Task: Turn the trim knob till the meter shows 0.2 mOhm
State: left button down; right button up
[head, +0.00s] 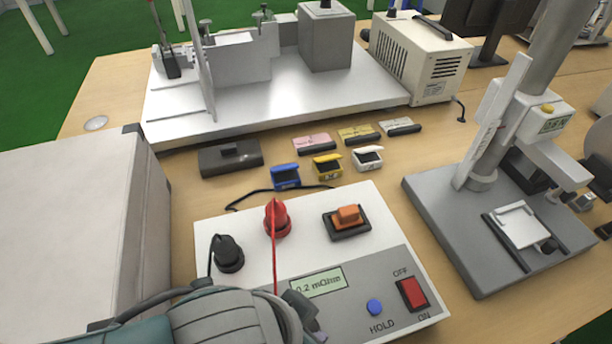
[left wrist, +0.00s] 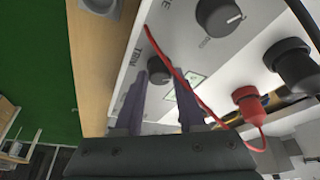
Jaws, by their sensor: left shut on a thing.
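The meter (head: 213,208) is a white and grey box at the bottom centre of the head view. Its display (head: 318,286) reads 0.2 mOhm, the first digit partly covered. My left arm comes in from the lower left over the meter's front. My left gripper (head: 303,312) is low at the panel, and its fingers (left wrist: 168,88) show in the left wrist view. They are shut on the small dark trim knob (left wrist: 160,73), beside the TRIM lettering. The head view hides this knob behind my arm. My right gripper is not in view.
A red plug (head: 277,219) and a black plug (head: 228,254) stand on the meter; the red lead runs close to my left gripper. A larger knob (left wrist: 219,16), a red power switch (head: 413,293) and a blue HOLD button (head: 375,307) are nearby. A grey box (head: 75,230) stands left.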

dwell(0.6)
pick_arm(q)
jog(key=c, duration=0.5)
grip_release()
jog(key=p+v, duration=0.4)
jog(key=v, duration=0.6)
jog(key=shift+d, duration=0.1)
